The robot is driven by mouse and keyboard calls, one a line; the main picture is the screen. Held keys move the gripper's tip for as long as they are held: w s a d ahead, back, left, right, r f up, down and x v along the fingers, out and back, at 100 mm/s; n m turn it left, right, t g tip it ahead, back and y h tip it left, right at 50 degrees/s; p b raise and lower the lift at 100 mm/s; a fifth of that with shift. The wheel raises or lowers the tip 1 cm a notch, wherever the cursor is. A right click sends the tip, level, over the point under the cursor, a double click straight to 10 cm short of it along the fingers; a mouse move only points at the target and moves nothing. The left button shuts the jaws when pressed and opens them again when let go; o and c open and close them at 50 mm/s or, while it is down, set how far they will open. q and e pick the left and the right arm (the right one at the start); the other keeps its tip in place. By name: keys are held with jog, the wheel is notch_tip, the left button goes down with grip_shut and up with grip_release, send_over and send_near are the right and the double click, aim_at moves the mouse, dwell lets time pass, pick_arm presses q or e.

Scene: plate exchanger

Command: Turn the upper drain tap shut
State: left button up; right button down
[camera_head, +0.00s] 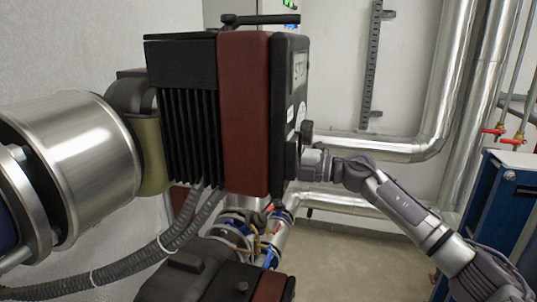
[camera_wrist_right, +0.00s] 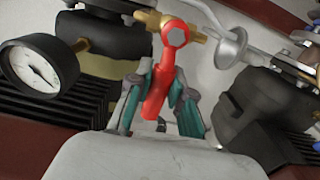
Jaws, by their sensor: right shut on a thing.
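A red tap lever (camera_wrist_right: 158,88) sits on a brass valve body (camera_wrist_right: 150,20) in the right wrist view, its round pivot end at the top and its arm pointing down toward my gripper. My right gripper (camera_wrist_right: 160,92), with teal finger pads, is shut on the lever, one finger on each side of it. In the head view my right arm comes in from the right, and its gripper is hidden behind a large black and dark red actuator (camera_head: 243,115). The tap is also hidden there. My left gripper is not in view.
A pressure gauge (camera_wrist_right: 38,66) is close on the left in the right wrist view, with a grey metal disc (camera_wrist_right: 230,47) at the right. In the head view, silver pipes (camera_head: 380,148) run behind my right arm. A blue cabinet (camera_head: 510,205) stands at the right.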

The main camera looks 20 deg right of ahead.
jog(key=shift+r, duration=0.1)
dwell(0.3)
jog(key=c, duration=1)
grip_release()
jog(key=shift+d, duration=0.1)
jog(key=v, duration=1.2)
